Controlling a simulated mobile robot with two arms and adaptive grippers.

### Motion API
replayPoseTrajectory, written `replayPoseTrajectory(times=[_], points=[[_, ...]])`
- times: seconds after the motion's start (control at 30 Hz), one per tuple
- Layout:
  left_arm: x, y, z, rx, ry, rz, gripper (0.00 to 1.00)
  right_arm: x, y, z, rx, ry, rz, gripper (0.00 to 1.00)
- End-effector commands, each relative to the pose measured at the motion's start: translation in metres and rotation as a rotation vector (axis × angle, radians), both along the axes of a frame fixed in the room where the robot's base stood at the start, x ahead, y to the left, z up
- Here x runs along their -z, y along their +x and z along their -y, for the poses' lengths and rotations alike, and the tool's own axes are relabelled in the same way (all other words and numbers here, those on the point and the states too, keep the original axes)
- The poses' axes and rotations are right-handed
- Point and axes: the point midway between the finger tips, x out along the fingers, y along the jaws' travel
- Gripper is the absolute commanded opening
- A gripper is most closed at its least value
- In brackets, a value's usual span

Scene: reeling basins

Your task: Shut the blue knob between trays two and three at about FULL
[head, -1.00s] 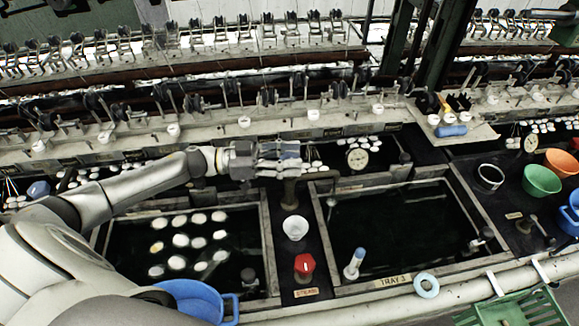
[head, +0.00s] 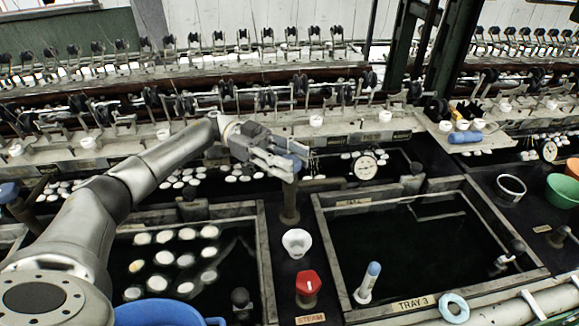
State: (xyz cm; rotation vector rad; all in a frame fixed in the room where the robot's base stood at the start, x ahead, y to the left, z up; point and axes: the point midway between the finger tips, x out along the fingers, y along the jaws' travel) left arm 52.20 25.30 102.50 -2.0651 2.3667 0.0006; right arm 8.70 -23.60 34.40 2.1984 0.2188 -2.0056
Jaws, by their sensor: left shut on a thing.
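The blue knob (head: 293,163) stands on top of a dark post (head: 289,203) between two dark basins. My left gripper (head: 290,161) reaches it from the upper left and is shut on it; the fingers hide part of the knob. The basin on the right carries a label, TRAY 3 (head: 413,304). The basin on the left (head: 262,255) holds several white cocoons. A round white dial (head: 365,166) stands behind, just right of the knob; its marks are too small to read. My right gripper is not in view.
A blue basin (head: 160,313) sits at the front left. Reeling machinery fills the back.

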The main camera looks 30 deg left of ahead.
Motion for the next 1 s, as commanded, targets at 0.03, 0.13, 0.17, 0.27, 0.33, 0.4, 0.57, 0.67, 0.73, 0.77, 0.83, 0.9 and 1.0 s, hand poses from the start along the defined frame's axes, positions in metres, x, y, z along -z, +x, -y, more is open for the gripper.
replayPoseTrajectory(times=[0.03, 0.13, 0.17, 0.27, 0.33, 0.4, 0.57, 0.67, 0.73, 0.77, 0.83, 0.9, 1.0], points=[[0.0016, 0.0001, 0.0004, 0.008, 0.0, -0.001, 0.15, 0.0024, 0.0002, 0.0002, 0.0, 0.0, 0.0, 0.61], [0.0009, -0.0001, 0.0007, 0.017, 0.0, -0.001, 0.15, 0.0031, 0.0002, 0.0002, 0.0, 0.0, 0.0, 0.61], [0.0008, -0.0002, 0.0008, 0.019, 0.0, -0.001, 0.15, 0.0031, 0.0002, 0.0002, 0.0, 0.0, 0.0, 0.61], [0.0005, -0.0005, 0.0007, 0.021, -0.001, -0.001, 0.15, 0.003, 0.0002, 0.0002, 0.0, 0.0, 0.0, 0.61], [0.0004, -0.0005, 0.0008, 0.021, -0.001, -0.001, 0.15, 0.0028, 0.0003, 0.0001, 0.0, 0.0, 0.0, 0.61], [0.0005, -0.0005, 0.0008, 0.021, -0.001, -0.001, 0.15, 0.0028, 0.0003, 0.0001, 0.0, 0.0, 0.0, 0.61], [0.0006, -0.0006, 0.0009, 0.021, -0.001, -0.001, 0.46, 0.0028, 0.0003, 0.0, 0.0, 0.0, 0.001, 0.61], [0.0005, -0.0005, 0.0007, 0.02, -0.001, -0.001, 0.59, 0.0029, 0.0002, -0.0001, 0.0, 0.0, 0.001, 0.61], [0.0004, -0.0004, 0.0008, 0.02, -0.001, 0.0, 0.61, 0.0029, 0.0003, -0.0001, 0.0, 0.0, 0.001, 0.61], [0.0004, -0.0004, 0.0007, 0.019, -0.001, 0.0, 0.61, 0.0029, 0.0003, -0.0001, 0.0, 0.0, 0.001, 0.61], [0.0003, -0.0003, 0.0006, 0.019, -0.001, 0.0, 0.61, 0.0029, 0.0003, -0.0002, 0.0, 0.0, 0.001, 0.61], [0.0003, -0.0003, 0.0006, 0.019, -0.001, 0.0, 0.61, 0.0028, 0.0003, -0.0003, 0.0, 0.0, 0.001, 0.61], [-0.0011, -0.0002, 0.0004, 0.018, -0.001, 0.0, 0.61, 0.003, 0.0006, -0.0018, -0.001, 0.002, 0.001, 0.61]])
